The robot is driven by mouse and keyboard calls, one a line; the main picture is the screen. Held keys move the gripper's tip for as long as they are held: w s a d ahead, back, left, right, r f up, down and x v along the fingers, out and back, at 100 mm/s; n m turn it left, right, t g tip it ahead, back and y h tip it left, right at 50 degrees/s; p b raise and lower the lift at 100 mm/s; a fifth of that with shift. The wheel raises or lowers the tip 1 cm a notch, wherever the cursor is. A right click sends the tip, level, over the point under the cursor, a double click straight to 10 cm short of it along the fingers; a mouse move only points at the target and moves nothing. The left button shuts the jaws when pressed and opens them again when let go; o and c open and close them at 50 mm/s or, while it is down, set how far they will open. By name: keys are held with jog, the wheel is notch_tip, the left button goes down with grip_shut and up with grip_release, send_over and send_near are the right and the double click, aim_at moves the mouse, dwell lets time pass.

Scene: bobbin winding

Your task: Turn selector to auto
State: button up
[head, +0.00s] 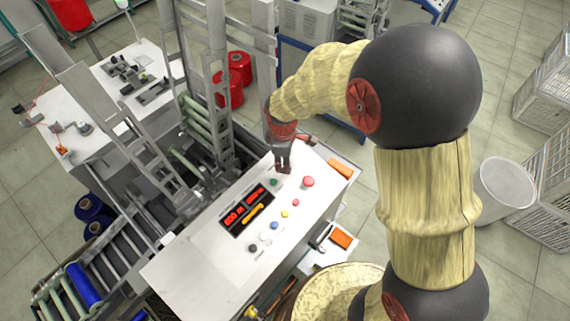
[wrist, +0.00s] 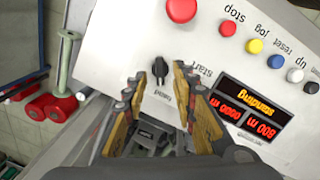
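The selector is a small black knob (wrist: 160,69) on the white sloped panel (wrist: 120,40), seen in the wrist view. Upside-down lettering, too small to read surely, is printed below it in that view. My gripper (wrist: 158,82) is open, with its two orange-padded fingers apart. The knob shows between and just beyond the fingertips; I cannot tell whether they touch it. In the head view my gripper (head: 283,168) hangs over the panel's far end and hides the selector.
A large red button (wrist: 181,9) is close to the knob. Smaller red (wrist: 227,27), yellow (wrist: 254,46) and blue (wrist: 275,60) buttons run in a row. A display (wrist: 252,107) with red digits is at the right. Red spools (head: 230,88) stand behind the panel.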

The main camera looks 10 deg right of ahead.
jog(key=shift+w+f, duration=0.15)
jog(key=shift+f, duration=1.2)
jog(key=shift+c, duration=0.8)
grip_shut()
